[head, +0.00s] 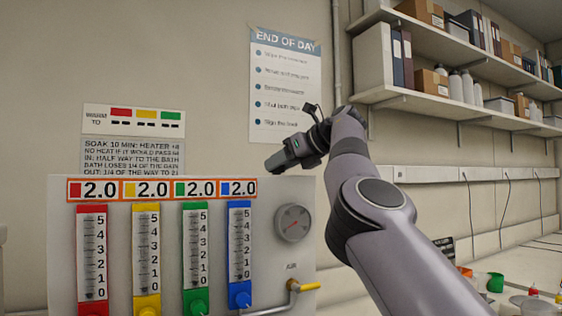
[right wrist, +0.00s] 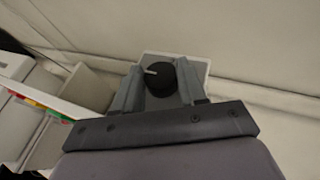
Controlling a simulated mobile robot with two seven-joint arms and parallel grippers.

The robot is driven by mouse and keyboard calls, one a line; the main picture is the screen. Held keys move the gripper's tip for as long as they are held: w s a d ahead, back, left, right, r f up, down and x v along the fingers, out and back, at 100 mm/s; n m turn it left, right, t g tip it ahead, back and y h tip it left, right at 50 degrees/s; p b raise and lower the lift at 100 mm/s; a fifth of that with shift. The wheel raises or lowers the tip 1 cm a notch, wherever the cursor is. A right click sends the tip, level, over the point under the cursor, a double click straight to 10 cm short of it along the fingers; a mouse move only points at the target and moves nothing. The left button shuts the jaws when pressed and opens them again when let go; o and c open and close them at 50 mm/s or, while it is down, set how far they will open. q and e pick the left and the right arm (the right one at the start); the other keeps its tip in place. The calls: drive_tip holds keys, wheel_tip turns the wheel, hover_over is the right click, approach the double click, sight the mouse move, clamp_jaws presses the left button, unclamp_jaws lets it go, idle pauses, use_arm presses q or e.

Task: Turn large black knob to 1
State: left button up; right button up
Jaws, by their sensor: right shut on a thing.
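A large black knob (right wrist: 163,82) shows in the right wrist view, with a pale pointer line on its face toward the left of that picture. It sits on a light square plate (right wrist: 202,70). My right gripper (head: 277,163) reaches in above the right part of the gauge panel in the head view. In the right wrist view its two fingers stand on either side of the knob, and it is shut on it. The knob and any numbers around it cannot be made out in the head view. My left gripper is not in view.
The panel (head: 262,260) carries red, yellow, green and blue gauges, each labelled 2.0, a round dial (head: 292,222) and a yellow-handled air valve (head: 305,287). A soak note (head: 132,157) and an END OF DAY poster (head: 284,90) hang behind. Shelves (head: 440,105) stand at right.

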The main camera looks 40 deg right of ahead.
idle(0.3)
drive_tip(key=o, duration=1)
drive_tip(key=shift+o, duration=0.2)
drive_tip(key=shift+s, duration=0.1)
drive_tip(key=shift+s+r+b, duration=0.1)
drive_tip(key=shift+s+b, duration=0.2)
drive_tip(key=b+v, duration=0.1)
drive_tip(key=v, duration=0.4)
drive_tip(key=shift+s+b, duration=0.1)
drive_tip(key=shift+b, duration=0.3)
drive_tip(key=shift+s+r, duration=0.3)
drive_tip(key=shift+s, duration=0.2)
drive_tip(key=shift+d, duration=0.1)
